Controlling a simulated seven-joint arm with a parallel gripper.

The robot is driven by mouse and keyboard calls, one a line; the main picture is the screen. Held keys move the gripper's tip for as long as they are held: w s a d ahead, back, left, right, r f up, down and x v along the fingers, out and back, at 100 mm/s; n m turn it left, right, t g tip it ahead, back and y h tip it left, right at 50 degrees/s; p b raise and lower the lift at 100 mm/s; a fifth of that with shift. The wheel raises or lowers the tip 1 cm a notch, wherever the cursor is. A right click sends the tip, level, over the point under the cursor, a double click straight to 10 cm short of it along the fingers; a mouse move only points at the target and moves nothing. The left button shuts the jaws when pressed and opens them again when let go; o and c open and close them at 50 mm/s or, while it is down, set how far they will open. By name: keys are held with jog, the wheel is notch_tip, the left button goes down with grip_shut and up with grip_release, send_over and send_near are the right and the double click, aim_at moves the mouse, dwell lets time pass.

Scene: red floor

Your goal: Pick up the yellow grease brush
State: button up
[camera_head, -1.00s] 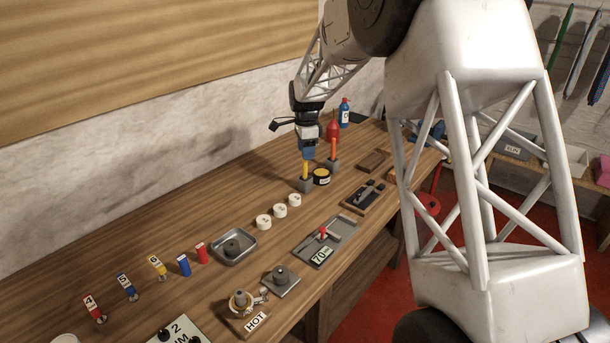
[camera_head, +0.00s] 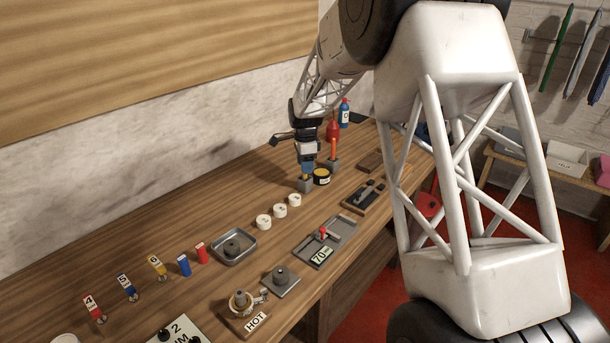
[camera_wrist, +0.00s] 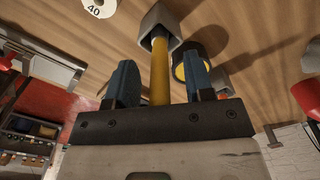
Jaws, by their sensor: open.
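The yellow grease brush stands upright in a grey square holder (camera_head: 305,185) on the workbench. In the wrist view its yellow handle (camera_wrist: 160,72) rises from the grey holder (camera_wrist: 160,22) and lies between the two blue fingers of my gripper (camera_wrist: 162,82). The fingers are open, with a gap on each side of the handle. In the head view my gripper (camera_head: 306,168) is directly over the holder and hides most of the handle. The brush's lower end is hidden inside the holder.
An orange-handled tool (camera_head: 333,149) stands in another grey holder just right of my gripper. A black tin with yellow contents (camera_head: 322,176) sits beside the brush holder.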

jog(key=shift+c, duration=0.5)
grip_shut()
jog(key=shift+r, duration=0.15)
jog(key=shift+r, duration=4.9)
